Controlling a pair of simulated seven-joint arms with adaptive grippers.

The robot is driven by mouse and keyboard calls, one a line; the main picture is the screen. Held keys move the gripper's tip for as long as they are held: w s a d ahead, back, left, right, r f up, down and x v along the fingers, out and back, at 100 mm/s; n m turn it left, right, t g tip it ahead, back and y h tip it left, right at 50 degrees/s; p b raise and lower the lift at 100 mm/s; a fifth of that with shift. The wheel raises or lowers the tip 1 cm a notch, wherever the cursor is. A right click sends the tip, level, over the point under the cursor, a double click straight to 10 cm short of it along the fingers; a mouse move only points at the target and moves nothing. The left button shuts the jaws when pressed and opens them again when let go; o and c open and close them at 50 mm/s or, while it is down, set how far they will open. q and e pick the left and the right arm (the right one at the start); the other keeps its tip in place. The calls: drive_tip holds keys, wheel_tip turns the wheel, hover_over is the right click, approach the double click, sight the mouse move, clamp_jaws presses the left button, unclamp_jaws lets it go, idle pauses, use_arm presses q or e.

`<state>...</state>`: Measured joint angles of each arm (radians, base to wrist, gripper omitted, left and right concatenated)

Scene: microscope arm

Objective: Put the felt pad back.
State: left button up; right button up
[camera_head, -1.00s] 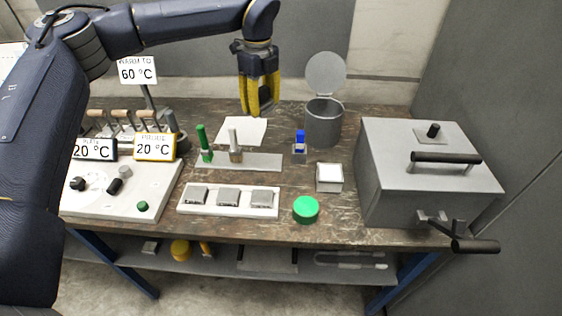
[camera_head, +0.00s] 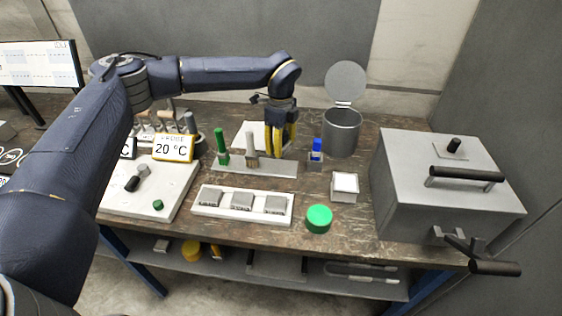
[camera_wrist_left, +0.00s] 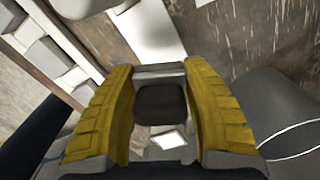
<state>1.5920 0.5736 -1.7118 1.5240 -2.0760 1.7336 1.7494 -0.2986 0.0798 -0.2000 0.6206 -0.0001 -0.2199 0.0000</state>
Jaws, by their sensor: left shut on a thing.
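My left gripper (camera_head: 281,140) is low over the back middle of the bench, fingers pointing down, in front of the right part of a white sheet (camera_head: 250,134). In the left wrist view its yellow fingers (camera_wrist_left: 160,98) stand on both sides of a dark, square-faced piece (camera_wrist_left: 160,103), which looks like the felt pad. The gripper is shut on it. In the head view the pad is hidden by the fingers, and I cannot tell whether it touches the bench. My right gripper is not in view.
A grey can with raised lid (camera_head: 342,132) and a blue-topped item (camera_head: 316,150) stand right of the gripper. A rack with a green-handled tool (camera_head: 221,146) and a brush (camera_head: 251,147) lies in front. A grey box (camera_head: 440,185) fills the right end.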

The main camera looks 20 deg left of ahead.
sight(281, 167)
use_arm(q)
drive_tip(key=shift+f, duration=3.55)
drive_tip(key=shift+f, duration=0.1)
drive_tip(key=o, duration=1.3)
wheel_tip(281, 167, up, 12)
drive_tip(key=shift+r, duration=0.1)
